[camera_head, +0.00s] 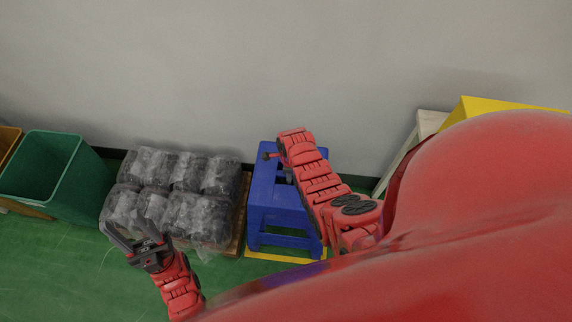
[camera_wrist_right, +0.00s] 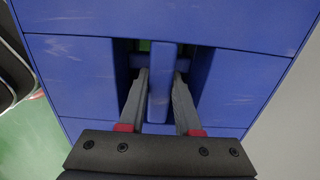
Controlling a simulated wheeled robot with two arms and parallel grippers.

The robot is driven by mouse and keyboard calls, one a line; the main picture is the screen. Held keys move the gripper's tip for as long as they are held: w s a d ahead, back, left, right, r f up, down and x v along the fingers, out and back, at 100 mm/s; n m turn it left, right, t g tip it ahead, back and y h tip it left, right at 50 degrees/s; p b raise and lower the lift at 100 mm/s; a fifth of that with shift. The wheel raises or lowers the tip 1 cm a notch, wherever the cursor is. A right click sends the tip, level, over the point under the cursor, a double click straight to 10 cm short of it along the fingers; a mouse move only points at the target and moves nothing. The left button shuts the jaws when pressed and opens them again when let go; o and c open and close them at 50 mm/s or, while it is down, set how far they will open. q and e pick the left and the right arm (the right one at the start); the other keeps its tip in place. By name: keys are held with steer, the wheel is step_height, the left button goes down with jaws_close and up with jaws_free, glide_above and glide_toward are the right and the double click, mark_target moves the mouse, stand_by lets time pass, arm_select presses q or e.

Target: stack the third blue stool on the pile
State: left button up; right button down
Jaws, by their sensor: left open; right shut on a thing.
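A blue stool (camera_head: 268,205) stands on the green floor by the wall, left of my right arm. I cannot tell whether it is one stool or several nested together. In the right wrist view the blue seat (camera_wrist_right: 75,70) fills most of the picture. My right gripper (camera_wrist_right: 160,82) has its fingers in the seat's two slots, shut on the bar between them. In the head view my right arm hides part of the stool and the grip. My left gripper (camera_head: 130,234) is open and empty, in front of the wrapped bundles and apart from the stool.
Black plastic-wrapped bundles (camera_head: 172,190) sit left of the stool. A green bin (camera_head: 42,165) stands at the far left. A yellow floor line (camera_head: 285,257) runs in front of the stool. A white object (camera_head: 428,124) and a yellow one (camera_head: 480,106) stand at the right by the grey wall.

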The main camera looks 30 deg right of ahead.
steer(key=shift+f, duration=0.2)
steer(key=c, duration=0.5)
jaws_free()
steer(key=shift+r, duration=0.6)
step_height(320, 180, up, 10)
steer(key=shift+r+b, duration=0.15)
steer(key=shift+b, duration=0.95)
step_height(320, 180, up, 6)
steer(key=p, duration=0.4)
steer(key=shift+p, duration=0.35)
